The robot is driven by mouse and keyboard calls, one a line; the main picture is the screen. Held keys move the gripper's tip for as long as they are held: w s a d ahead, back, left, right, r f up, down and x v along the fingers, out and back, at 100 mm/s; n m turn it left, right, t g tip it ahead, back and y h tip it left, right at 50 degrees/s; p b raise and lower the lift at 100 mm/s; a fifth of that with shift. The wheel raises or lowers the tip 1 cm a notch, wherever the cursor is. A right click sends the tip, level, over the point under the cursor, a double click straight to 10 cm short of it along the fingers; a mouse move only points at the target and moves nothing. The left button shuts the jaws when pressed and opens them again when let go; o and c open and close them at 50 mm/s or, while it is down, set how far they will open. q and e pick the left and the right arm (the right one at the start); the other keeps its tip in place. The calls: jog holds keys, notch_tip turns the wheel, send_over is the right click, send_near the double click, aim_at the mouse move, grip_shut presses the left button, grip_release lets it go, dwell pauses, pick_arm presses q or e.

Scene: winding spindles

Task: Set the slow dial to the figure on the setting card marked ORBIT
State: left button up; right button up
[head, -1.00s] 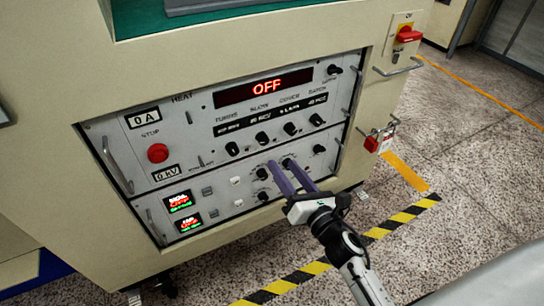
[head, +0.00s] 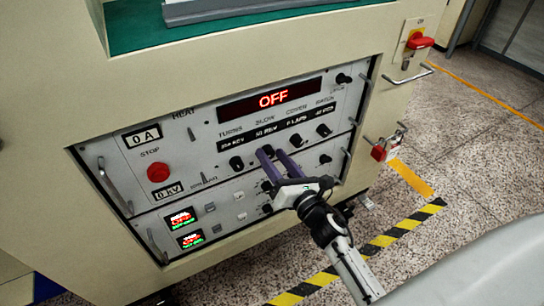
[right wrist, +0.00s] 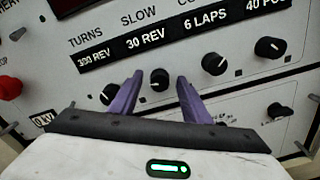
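The slow dial (right wrist: 159,79) is a black knob with a white mark, second from left in the upper row on the panel. Its display strip, under SLOW, reads 30 REV (right wrist: 147,42) in the right wrist view. My right gripper (head: 272,152) is open at the panel, its purple fingers pointing at the upper row. In the right wrist view the fingers (right wrist: 158,88) stand left and right of the slow dial, with gaps showing; contact is not seen. No card marked ORBIT is in view. My left gripper is not in view.
The turns knob (right wrist: 109,94) is close to the left finger; the cover knob (right wrist: 213,63) and batch knob (right wrist: 268,48) are to the right. A red stop button (head: 158,172), metal handles and a red padlock (head: 379,153) are on the machine. The big display (head: 272,99) reads OFF.

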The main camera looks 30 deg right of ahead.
jog(key=c, duration=1)
jog(key=shift+c, duration=0.2)
